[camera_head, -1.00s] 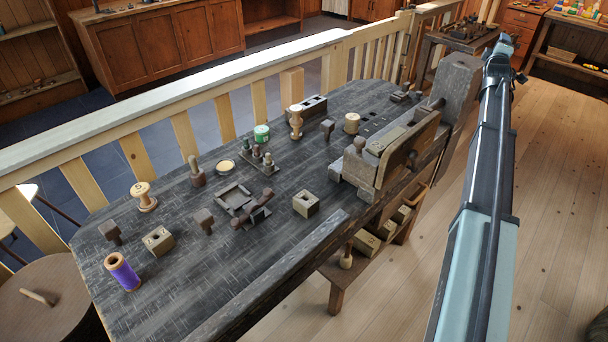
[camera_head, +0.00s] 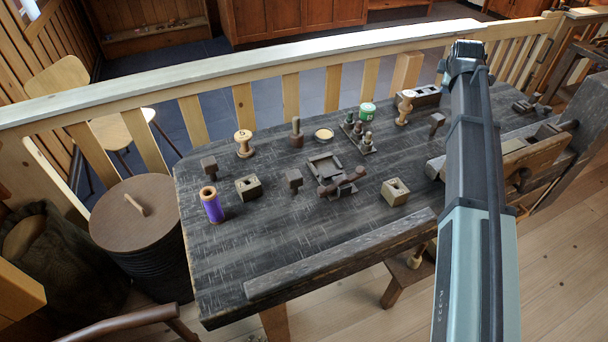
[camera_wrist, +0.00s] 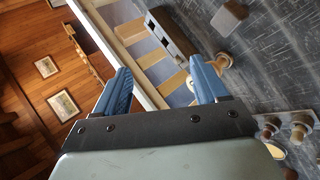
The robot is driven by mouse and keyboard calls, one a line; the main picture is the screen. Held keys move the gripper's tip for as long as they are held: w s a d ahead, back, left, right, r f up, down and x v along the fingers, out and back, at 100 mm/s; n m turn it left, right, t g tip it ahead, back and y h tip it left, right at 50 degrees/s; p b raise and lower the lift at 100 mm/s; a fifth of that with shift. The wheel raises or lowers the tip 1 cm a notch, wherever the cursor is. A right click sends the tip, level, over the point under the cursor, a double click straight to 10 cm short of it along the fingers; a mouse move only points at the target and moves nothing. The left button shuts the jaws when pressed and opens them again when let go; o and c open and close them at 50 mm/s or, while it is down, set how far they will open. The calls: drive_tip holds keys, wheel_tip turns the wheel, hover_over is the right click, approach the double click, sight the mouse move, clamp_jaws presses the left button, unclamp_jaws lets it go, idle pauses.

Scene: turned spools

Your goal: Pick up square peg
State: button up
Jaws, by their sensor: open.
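Several dark square-headed wooden pegs stand on the dark workbench (camera_head: 255,235): a left one (camera_head: 209,167), a middle one (camera_head: 294,180) and a right one (camera_head: 437,122) near my arm. I cannot tell which of them is the square peg. One brown square head (camera_wrist: 228,17) shows at the top of the wrist view. My gripper (camera_wrist: 160,88) is open, with two blue fingers apart and nothing between them. It is above the bench's far edge, clear of the pegs. In the head view its fingers are hidden behind my arm's end.
A wooden railing (camera_head: 290,95) runs behind. The bench's front left is bare.

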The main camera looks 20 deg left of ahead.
drive_tip(key=s+a+f+n+g+y, duration=0.1)
drive_tip(key=s+a+f+n+g, duration=0.15)
drive_tip(key=s+a, duration=0.85)
drive_tip(key=n+g+h, duration=0.1)
drive_tip(key=n+g, duration=0.6)
approach(294, 184)
drive_tip(key=w, duration=0.1)
drive_tip(key=w+a+r, duration=0.1)
drive_tip(key=shift+w+r+m, duration=0.15)
drive_tip(key=shift+w+m, duration=0.1)
drive_tip(key=shift+w, duration=0.05)
drive_tip(key=shift+s+a, duration=0.1)
drive_tip(key=shift+s, duration=0.1)
drive_tip(key=shift+f, duration=6.95)
drive_tip(key=c, duration=1)
